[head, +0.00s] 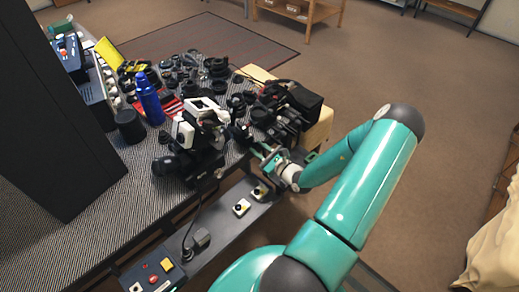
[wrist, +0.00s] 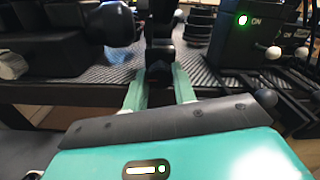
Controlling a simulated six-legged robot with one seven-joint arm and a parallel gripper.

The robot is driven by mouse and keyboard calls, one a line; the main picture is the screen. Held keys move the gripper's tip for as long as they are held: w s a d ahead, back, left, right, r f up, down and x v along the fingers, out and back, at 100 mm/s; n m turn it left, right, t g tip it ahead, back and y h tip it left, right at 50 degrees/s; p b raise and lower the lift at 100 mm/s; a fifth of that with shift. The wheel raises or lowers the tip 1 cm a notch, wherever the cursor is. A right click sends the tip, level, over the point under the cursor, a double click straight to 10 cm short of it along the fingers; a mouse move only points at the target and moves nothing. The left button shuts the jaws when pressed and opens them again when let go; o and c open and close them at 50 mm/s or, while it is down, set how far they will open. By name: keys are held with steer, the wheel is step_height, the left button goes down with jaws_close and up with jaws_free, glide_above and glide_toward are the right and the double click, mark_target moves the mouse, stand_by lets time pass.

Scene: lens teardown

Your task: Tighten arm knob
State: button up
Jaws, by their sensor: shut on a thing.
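My gripper (head: 266,153) is at the front edge of the workbench in the head view, at the end of my teal arm. In the wrist view its two teal fingers (wrist: 159,92) stand on either side of a small dark part, which I take to be the arm knob (wrist: 158,72). The gripper is shut on it. A black upright column (wrist: 160,28) rises just behind the knob. In the head view the knob cannot be made out among the dark parts by the gripper.
A black box with a lit green ON light (wrist: 243,20) stands right of the fingers. A white and black device (head: 190,135) stands left of the gripper in the head view. Lens parts crowd the bench (head: 95,215). A lower shelf with button boxes (head: 242,207) runs along the front.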

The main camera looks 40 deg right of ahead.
steer(key=shift+m, duration=0.5)
steer(key=m, duration=0.3)
steer(key=shift+m, duration=0.4)
steer(key=m, duration=0.9)
steer(key=shift+s, duration=0.1)
steer(key=m, duration=0.4)
steer(key=shift+d, duration=0.1)
steer(key=o, duration=1)
steer(key=s, duration=1.3)
steer(key=shift+s+d, duration=0.15)
steer(key=shift+s, duration=0.25)
